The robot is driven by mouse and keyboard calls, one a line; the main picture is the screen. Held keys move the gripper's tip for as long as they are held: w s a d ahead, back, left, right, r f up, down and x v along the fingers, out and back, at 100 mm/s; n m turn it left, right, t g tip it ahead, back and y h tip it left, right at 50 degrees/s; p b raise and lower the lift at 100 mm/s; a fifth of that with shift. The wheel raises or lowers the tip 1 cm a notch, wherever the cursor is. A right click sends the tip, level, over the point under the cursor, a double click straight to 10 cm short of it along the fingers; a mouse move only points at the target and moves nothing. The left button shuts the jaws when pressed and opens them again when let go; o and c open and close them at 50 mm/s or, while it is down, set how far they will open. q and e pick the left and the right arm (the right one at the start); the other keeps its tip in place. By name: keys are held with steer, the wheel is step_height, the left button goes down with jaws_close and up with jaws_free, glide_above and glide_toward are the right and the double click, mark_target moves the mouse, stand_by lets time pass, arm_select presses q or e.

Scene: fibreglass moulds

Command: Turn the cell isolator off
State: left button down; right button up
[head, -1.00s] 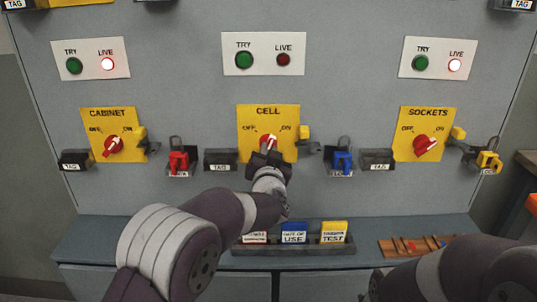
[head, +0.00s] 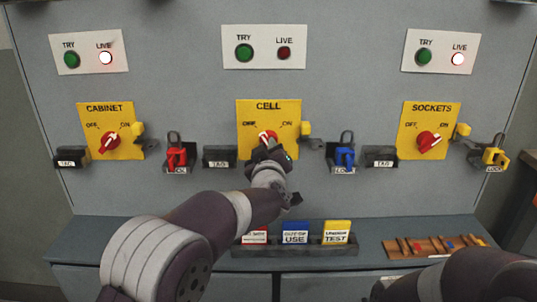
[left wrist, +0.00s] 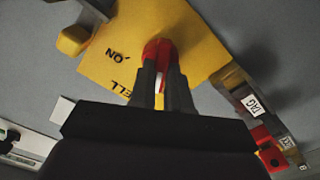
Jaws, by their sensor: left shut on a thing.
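The cell isolator has a yellow CELL plate (head: 284,112) in the middle of the panel and a red knob (head: 267,135) with a white mark. The white mark leans up and left, toward OFF. My left gripper (head: 267,145) is shut on this knob and partly hides it in the head view. In the left wrist view, its two fingers (left wrist: 161,85) clasp the red knob (left wrist: 159,48) on both sides. The CELL live lamp (head: 284,53) is dark red, next to a green TRY button (head: 244,53). My right gripper is out of view.
The CABINET isolator (head: 109,142) and SOCKETS isolator (head: 428,142) flank the cell one, their live lamps lit. A blue lock (head: 345,157) and a red lock (head: 176,155) hang nearby. Tag cards (head: 295,235) stand on the ledge below. A wooden rack (head: 420,248) lies at right.

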arm_select(q)
steer(key=shift+f+n+b, duration=0.1)
steer(key=shift+n+b, duration=0.45)
steer(key=shift+n, duration=0.75)
steer(key=c, duration=1.1)
jaws_free()
steer(key=s, duration=1.2)
steer(key=shift+s, duration=0.35)
